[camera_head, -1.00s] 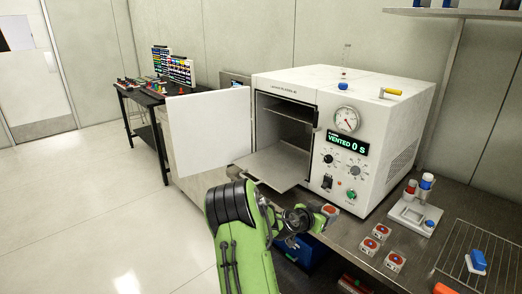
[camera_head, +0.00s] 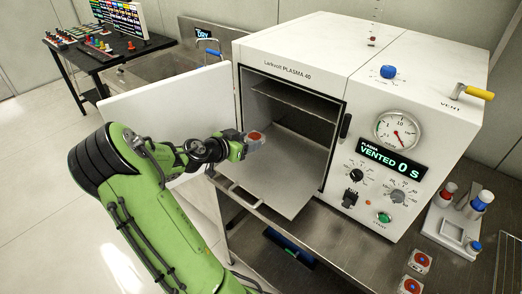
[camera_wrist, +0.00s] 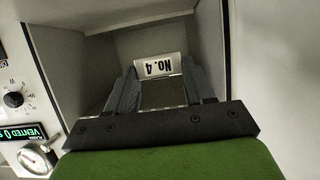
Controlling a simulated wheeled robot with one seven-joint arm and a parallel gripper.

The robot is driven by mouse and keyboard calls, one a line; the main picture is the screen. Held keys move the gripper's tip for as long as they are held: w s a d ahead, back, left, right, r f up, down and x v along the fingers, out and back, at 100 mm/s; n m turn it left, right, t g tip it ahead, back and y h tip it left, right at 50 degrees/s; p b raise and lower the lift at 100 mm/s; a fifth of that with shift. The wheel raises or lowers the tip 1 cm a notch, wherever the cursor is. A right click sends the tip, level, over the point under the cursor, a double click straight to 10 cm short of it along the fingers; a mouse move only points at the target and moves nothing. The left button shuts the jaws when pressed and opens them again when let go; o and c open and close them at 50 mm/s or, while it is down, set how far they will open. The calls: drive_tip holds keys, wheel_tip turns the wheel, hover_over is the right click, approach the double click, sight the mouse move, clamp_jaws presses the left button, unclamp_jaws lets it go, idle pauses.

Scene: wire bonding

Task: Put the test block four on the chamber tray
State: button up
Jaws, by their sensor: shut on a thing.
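My gripper (camera_head: 242,145) is shut on test block four (camera_head: 255,138), a small pale block with a red-orange round mark on its face. It holds the block in the air in front of the open plasma chamber, left of the opening. In the wrist view the block (camera_wrist: 159,66) shows a white plate lettered "No. 4", upside down, between the two dark fingers (camera_wrist: 160,88). The chamber tray (camera_head: 285,185) is a grey metal plate that sticks out of the chamber mouth, below and to the right of the block. Its visible top is bare.
The white chamber door (camera_head: 160,115) stands open at the left, behind my arm. A shelf (camera_head: 295,100) sits higher inside the chamber. Two more blocks (camera_head: 415,262) lie on the bench (camera_head: 350,250) at lower right, near a holder (camera_head: 448,225) with coloured-capped bottles.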

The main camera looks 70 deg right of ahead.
sight(249, 170)
wheel_tip(249, 170, down, 9)
drive_tip(key=shift+s+a+f+b, duration=0.1)
drive_tip(key=shift+s+a+b, duration=0.05)
drive_tip(key=shift+b, duration=0.75)
drive_tip(key=shift+f, duration=0.15)
drive_tip(key=o, duration=1.1)
drive_tip(key=shift+o, duration=0.2)
